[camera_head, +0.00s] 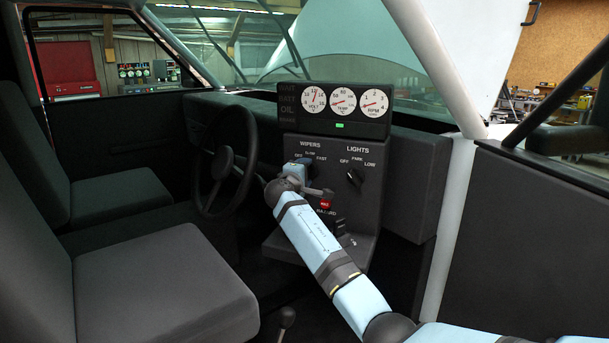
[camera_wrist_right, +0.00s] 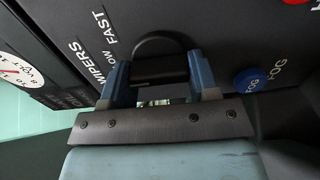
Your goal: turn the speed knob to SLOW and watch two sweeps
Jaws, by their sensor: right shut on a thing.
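The wiper speed knob (camera_wrist_right: 158,66) is dark and sits on the dash panel under the WIPERS label, with OFF, SLOW and FAST marks around it in the head view. My right gripper (camera_head: 299,166) reaches in from the lower right and covers the knob there. In the right wrist view the two blue fingers of my right gripper (camera_wrist_right: 160,80) are shut on the knob, one on each side. The knob's pointer is hidden, so I cannot tell its setting. My left gripper is not in view.
The LIGHTS knob (camera_head: 354,177) is to the right, and a red hazard button (camera_head: 325,204) is below. A blue FOG button (camera_wrist_right: 250,80) sits near the fingers. The gauge cluster (camera_head: 335,108) is above, the steering wheel (camera_head: 221,165) to the left. A seat (camera_head: 165,285) fills the lower left.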

